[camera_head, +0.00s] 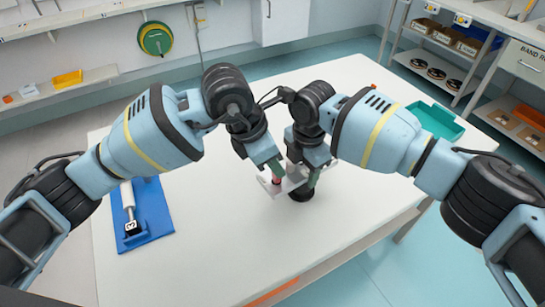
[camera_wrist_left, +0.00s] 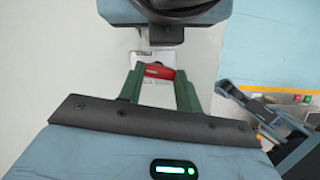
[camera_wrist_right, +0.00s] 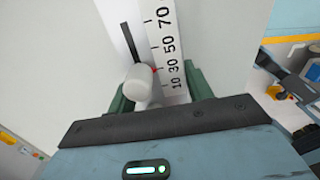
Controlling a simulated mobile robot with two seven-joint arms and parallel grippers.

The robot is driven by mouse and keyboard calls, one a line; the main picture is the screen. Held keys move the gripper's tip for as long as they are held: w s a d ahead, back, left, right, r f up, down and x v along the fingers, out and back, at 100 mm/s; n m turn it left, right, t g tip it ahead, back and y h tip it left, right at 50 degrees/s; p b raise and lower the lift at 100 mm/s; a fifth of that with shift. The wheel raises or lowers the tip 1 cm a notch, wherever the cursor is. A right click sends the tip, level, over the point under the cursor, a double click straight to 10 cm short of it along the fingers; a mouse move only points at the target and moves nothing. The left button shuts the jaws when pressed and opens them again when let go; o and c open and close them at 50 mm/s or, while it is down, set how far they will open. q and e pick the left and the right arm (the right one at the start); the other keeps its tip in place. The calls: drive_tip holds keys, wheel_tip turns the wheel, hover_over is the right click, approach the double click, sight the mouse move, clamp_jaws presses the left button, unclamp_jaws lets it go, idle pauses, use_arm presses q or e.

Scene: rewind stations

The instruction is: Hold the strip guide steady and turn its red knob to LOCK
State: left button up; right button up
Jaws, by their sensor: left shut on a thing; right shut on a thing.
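The strip guide is a pale grey plate (camera_head: 290,184) near the table's middle, partly hidden by my grippers. Its red knob (camera_wrist_left: 158,73) sits between the green fingers of my left gripper (camera_wrist_left: 158,76), which is shut on it. A bit of red also shows at the left fingertips (camera_head: 276,180) in the head view. In the right wrist view a white scale (camera_wrist_right: 168,50), numbered 10 to 70, and a white rounded handle (camera_wrist_right: 138,84) lie between the fingers of my right gripper (camera_wrist_right: 158,92). It is shut on the guide. The LOCK mark is not readable.
The white table (camera_head: 230,240) is mostly clear in front. A blue board (camera_head: 152,222) with a white cylinder tool lies at the left. A green tray (camera_head: 436,120) stands at the back right. A black round base (camera_head: 302,195) is under the right gripper.

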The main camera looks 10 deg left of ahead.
use_arm(q)
drive_tip(key=n+t, duration=0.1)
drive_tip(key=n, duration=0.1)
drive_tip(key=n+y, duration=0.1)
drive_tip(key=n, duration=0.2)
drive_tip(key=shift+s+d+n+t, duration=0.15)
drive_tip(key=shift+n+t, duration=0.15)
drive_tip(key=shift+t, duration=0.1)
drive_tip(key=shift+d+n+t+y, duration=0.15)
drive_tip(key=shift+n+y, duration=0.3)
drive_tip(key=shift+n, duration=0.65)
drive_tip(key=shift+n+t+y, duration=0.15)
drive_tip(key=shift+n+y, duration=0.3)
drive_tip(key=shift+n, duration=0.65)
drive_tip(key=o, duration=1)
drive_tip(key=shift+s, duration=0.1)
drive_tip(key=d+v, duration=0.1)
drive_tip(key=v, duration=1.1)
drive_tip(key=shift+a, duration=0.4)
